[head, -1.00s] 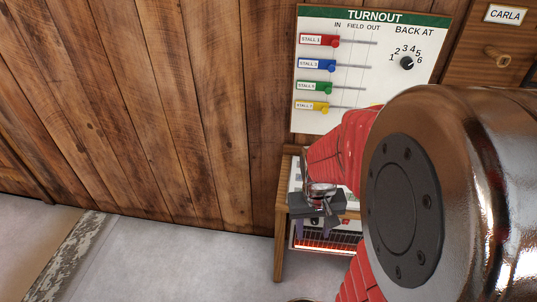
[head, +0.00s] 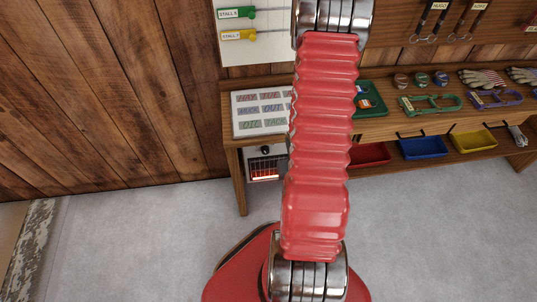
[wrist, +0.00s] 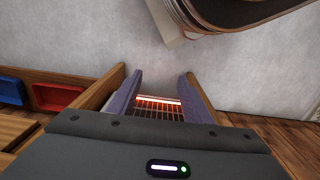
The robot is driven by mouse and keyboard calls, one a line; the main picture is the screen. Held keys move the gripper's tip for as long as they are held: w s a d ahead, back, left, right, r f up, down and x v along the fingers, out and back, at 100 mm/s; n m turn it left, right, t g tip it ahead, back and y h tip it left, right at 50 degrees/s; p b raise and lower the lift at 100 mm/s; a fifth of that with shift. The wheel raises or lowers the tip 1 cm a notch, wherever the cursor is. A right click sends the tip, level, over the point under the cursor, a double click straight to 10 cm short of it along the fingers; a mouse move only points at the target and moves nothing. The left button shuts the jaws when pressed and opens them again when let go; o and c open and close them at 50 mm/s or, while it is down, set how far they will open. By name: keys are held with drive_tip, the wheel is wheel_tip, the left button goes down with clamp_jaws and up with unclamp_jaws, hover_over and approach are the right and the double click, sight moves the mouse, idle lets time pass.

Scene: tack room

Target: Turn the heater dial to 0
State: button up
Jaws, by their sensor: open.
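The heater (head: 265,168) stands low under the left end of the bench, its grille glowing orange-red. A small dark knob, which looks like its dial (head: 265,150), shows near the heater's top in the head view; its pointer and marks are too small to read. My red arm hides part of the heater's right side. In the wrist view my gripper (wrist: 160,85) is open, with its two purple fingers apart and the glowing grille (wrist: 158,106) seen between them. The dial is not visible there. My gripper is not visible in the head view.
The wooden bench (head: 240,190) has a leg left of the heater. Red (head: 370,154), blue (head: 424,147) and yellow (head: 475,140) bins sit on the lower shelf to the right. The grey floor in front is open.

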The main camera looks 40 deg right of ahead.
wheel_tip(320, 180, down, 10)
drive_tip(key=s+m+t, duration=0.1)
drive_tip(key=s+t, duration=0.1)
drive_tip(key=m+t+h, duration=0.4)
drive_tip(key=t, duration=0.8)
approach(267, 152)
drive_tip(key=a+v, duration=0.1)
drive_tip(key=v, duration=0.4)
drive_tip(key=shift+s+d, duration=0.1)
drive_tip(key=shift+s, duration=0.1)
drive_tip(key=shift+w+f, duration=0.1)
drive_tip(key=shift+w, duration=0.05)
drive_tip(key=x, duration=1.3)
drive_tip(key=shift+w+d, duration=0.25)
drive_tip(key=shift+d, duration=0.1)
drive_tip(key=shift+s+h, duration=0.1)
drive_tip(key=shift+h, duration=0.2)
drive_tip(key=c, duration=1)
